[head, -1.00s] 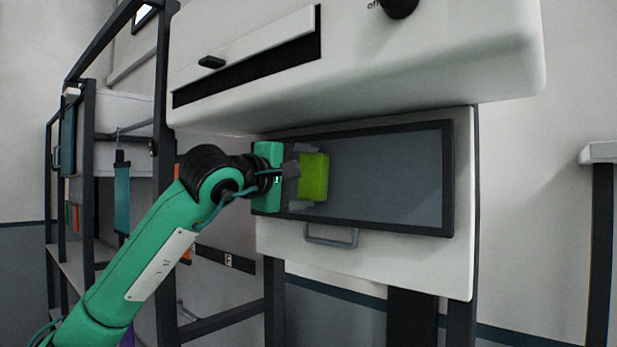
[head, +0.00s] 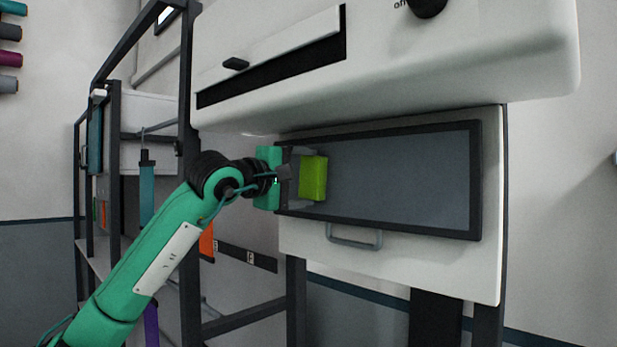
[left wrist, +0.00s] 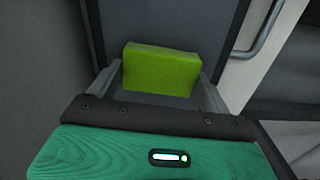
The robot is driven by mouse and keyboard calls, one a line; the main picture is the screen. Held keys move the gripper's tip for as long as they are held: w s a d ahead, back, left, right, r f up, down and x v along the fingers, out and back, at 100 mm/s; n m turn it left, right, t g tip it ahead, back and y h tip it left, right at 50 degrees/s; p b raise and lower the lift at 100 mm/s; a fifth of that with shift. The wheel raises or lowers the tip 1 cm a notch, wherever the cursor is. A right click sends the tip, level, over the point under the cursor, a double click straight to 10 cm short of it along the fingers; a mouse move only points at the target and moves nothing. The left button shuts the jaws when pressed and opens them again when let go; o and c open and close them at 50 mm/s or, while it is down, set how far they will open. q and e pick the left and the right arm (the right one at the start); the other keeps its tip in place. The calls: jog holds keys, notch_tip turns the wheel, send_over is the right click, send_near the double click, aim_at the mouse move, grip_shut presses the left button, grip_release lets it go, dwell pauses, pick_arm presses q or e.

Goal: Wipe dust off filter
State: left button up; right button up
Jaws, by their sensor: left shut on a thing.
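The filter (head: 400,180) is a grey panel in a black frame on the front of the white machine. It also shows behind the sponge in the left wrist view (left wrist: 165,22). My left gripper (head: 303,178) is shut on a yellow-green sponge (head: 314,178) at the filter's left end. In the left wrist view the sponge (left wrist: 161,69) sits between the two grey fingers. Whether the sponge touches the filter surface I cannot tell. No dust is clearly visible on the panel. My right gripper is not in view.
The machine's white body (head: 400,80) overhangs the filter. A grey handle (head: 354,237) sticks out below it. A dark-framed shelf (head: 115,180) stands at the left. Coloured rolls (head: 10,60) hang on the wall at the upper left.

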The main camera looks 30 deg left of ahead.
pick_arm(q)
jog(key=shift+s, duration=0.1)
jog(key=shift+s+a+b, duration=0.1)
jog(key=shift+s+b, duration=0.25)
jog(key=shift+s, duration=0.15)
jog(key=b+v, duration=0.1)
jog(key=v, duration=0.4)
jog(key=shift+a+f, duration=0.1)
jog(key=shift+a, duration=0.15)
